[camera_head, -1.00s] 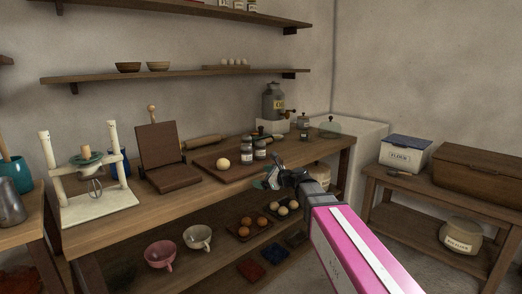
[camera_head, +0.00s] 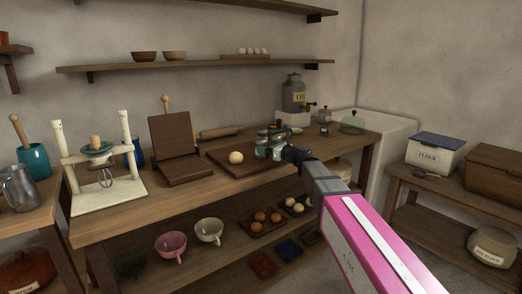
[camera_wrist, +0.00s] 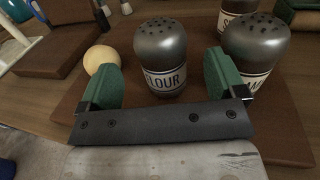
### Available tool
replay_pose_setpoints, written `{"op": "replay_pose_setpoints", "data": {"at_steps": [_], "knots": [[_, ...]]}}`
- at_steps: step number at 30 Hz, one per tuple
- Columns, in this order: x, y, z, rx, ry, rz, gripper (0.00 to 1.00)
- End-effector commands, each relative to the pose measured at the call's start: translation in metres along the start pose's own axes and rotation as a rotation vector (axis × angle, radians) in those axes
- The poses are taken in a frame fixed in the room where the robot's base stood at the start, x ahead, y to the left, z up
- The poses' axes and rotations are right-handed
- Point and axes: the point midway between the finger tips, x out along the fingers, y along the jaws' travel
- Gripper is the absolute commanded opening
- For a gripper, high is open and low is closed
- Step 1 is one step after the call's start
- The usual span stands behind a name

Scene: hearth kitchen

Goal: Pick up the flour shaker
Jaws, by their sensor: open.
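The flour shaker (camera_wrist: 164,82) has a dark perforated dome top and a white label reading "LOUR" in the wrist view. It stands upright on a dark wooden board (camera_wrist: 270,128). My gripper (camera_wrist: 163,82) is open, its two green pads on either side of the shaker's near part.
A second shaker (camera_wrist: 256,48) stands close beside the right finger, with another (camera_wrist: 236,15) behind it. A pale dough ball (camera_wrist: 101,58) lies by the left finger. A wooden bookstand-like piece (camera_head: 176,146) and a white press (camera_head: 104,166) stand further left.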

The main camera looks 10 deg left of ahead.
Motion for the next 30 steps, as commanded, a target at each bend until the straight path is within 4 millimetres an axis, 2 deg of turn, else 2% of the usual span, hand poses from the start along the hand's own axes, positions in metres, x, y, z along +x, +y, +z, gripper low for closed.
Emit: {"op": "replay_pose_setpoints", "data": {"at_steps": [10,18,19,21,24,30], "knots": [[0.045,-0.003,-0.002,-0.001,0.000,0.001,0.89],[0.048,-0.002,-0.002,-0.001,0.000,-0.001,0.89],[0.048,-0.002,-0.002,-0.001,0.000,-0.001,0.83],[0.048,-0.002,-0.002,-0.001,0.000,-0.001,0.60],[0.048,-0.002,-0.002,-0.001,0.000,-0.001,0.33],[0.048,-0.002,-0.002,-0.001,0.000,0.000,0.32]]}}
